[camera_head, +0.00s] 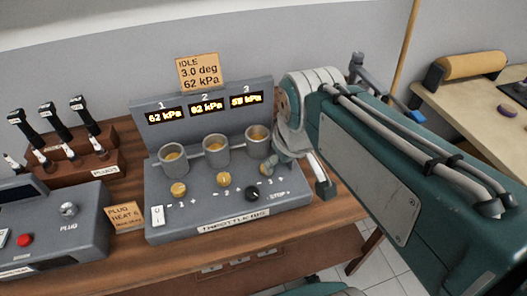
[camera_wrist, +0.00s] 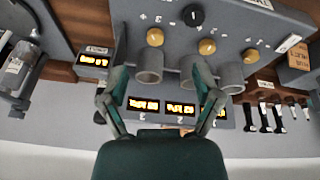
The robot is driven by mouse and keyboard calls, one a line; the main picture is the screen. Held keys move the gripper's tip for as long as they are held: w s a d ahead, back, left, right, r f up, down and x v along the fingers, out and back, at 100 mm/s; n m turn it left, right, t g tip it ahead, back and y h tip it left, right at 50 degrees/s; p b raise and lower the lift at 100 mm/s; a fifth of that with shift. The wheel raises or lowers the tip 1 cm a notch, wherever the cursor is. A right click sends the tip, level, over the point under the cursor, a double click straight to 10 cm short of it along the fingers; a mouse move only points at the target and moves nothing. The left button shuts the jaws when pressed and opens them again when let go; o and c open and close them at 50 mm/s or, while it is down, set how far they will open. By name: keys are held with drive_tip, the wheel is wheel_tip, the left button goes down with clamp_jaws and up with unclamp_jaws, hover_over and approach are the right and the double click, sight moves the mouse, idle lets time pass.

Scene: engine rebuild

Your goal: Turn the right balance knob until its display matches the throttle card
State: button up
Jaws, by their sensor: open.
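The grey throttle console (camera_head: 160,225) stands on a wooden bench. Its right balance knob, yellow, shows in the head view (camera_head: 265,170) beside my gripper and in the wrist view (camera_wrist: 155,37). Display 3 (camera_head: 246,100) glows with a blurred value in the fifties, kPa; displays 1 (camera_head: 165,116) and 2 (camera_head: 207,107) look like 62 kPa. The throttle card (camera_head: 201,73) reads IDLE, 3.0 deg, 62 kPa. My gripper (camera_wrist: 160,78) is open and empty, its fingers spread over the cups and display side, apart from the knob.
Three metal cups (camera_head: 216,151) stand up between knobs and displays. Black-handled levers (camera_head: 60,120) and a plug box (camera_head: 68,210) stand left. A side table (camera_head: 450,105) is at right.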

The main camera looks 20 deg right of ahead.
drive_tip(key=w+f+n+g, duration=0.3)
drive_tip(key=w+n+g, duration=0.15)
drive_tip(key=w, duration=0.55)
drive_tip(key=shift+n+t, duration=0.35)
drive_tip(key=shift+n, duration=0.1)
drive_tip(key=f, duration=1)
drive_tip(key=shift+w+f, duration=0.2)
clamp_jaws()
